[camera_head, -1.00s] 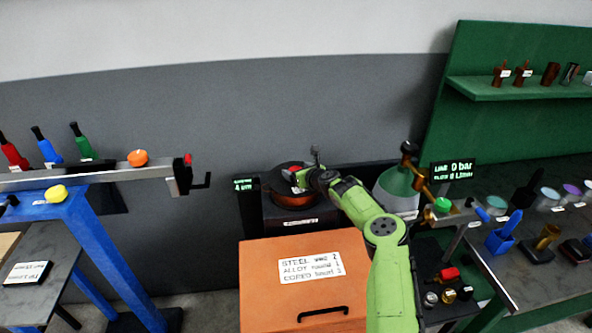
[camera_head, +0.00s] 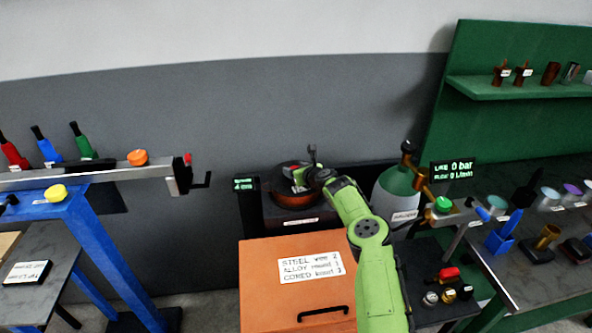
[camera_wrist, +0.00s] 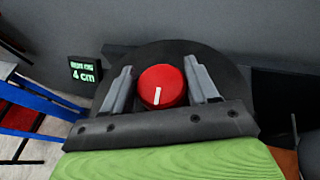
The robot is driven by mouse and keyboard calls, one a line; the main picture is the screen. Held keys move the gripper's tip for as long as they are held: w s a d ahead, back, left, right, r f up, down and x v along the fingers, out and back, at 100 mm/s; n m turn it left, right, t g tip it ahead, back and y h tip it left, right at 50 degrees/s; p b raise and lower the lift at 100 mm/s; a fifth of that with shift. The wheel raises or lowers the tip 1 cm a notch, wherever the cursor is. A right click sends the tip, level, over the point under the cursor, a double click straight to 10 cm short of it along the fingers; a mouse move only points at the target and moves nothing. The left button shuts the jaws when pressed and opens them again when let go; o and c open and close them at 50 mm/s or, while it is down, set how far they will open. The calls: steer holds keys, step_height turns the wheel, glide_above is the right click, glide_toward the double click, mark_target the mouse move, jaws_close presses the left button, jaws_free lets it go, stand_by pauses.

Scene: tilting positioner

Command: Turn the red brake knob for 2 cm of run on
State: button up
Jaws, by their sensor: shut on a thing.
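The red brake knob (camera_wrist: 161,86) is round with a white pointer line that stands nearly upright in the wrist view. It sits on the dark round hub of a reel (camera_wrist: 215,62). My gripper (camera_wrist: 160,84) has a finger on each side of the knob and is shut on it. In the head view my gripper (camera_head: 300,180) is over the reel (camera_head: 293,200), and the knob is mostly hidden there. A small display (camera_wrist: 84,73) left of the reel reads "RUN ON 4 cm" in green; it also shows in the head view (camera_head: 244,184).
An orange cabinet (camera_head: 260,285) with a label stands in front of the reel. A grey-green gas cylinder (camera_head: 396,190) and a gauge display (camera_head: 452,171) stand to the right. A blue frame (camera_head: 85,235) with a grey beam is at the left.

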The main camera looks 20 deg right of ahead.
steer(key=shift+a+r+m+h+p, duration=0.1)
steer(key=shift+m+h+p, duration=0.7)
steer(key=shift+h, duration=0.1)
steer(key=m+h+p, duration=0.1)
steer(key=m+h, duration=0.1)
steer(key=shift+h, duration=0.3)
steer(key=shift+m+g+h, duration=0.5)
steer(key=shift+m+h, duration=1.3)
steer(key=shift+h, duration=0.1)
steer(key=o, duration=1)
